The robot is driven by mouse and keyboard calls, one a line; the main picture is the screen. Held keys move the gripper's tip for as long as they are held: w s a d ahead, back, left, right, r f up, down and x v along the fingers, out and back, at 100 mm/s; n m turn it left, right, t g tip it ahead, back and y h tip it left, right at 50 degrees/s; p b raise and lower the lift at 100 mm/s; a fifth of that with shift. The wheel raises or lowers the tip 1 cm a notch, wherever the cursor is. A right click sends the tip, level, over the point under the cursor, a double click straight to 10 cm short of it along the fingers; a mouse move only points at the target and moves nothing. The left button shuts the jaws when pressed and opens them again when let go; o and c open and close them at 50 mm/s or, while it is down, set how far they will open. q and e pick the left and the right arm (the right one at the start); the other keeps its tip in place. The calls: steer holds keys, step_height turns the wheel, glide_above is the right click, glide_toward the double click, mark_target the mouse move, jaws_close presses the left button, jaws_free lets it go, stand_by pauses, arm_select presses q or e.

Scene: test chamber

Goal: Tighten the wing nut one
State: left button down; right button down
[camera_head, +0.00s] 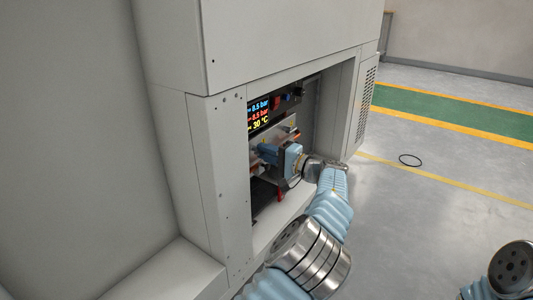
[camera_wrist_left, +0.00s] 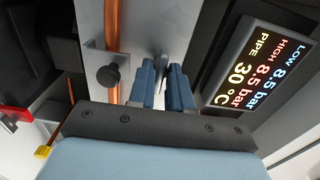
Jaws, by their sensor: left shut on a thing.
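In the left wrist view, my left gripper (camera_wrist_left: 162,76) has its two blue fingers closed around a grey metal wing nut (camera_wrist_left: 161,66). The wing nut stands in front of a pale metal plate, and the fingers hide part of it. In the head view, my left gripper (camera_head: 262,150) is inside the cabinet opening, below the display, and the wing nut cannot be made out there. My right arm shows only as a link at the lower right of the head view; its gripper is out of the picture.
A lit display (camera_wrist_left: 258,62) is right of the fingers in the wrist view. A copper pipe (camera_wrist_left: 112,28) and a dark knob (camera_wrist_left: 107,76) are left of them.

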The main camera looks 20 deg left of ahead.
arm_select(q)
steer(key=c, duration=1.3)
jaws_free()
steer(key=shift+f, duration=0.1)
steer(key=p+v, duration=0.2)
steer(key=v, duration=1.2)
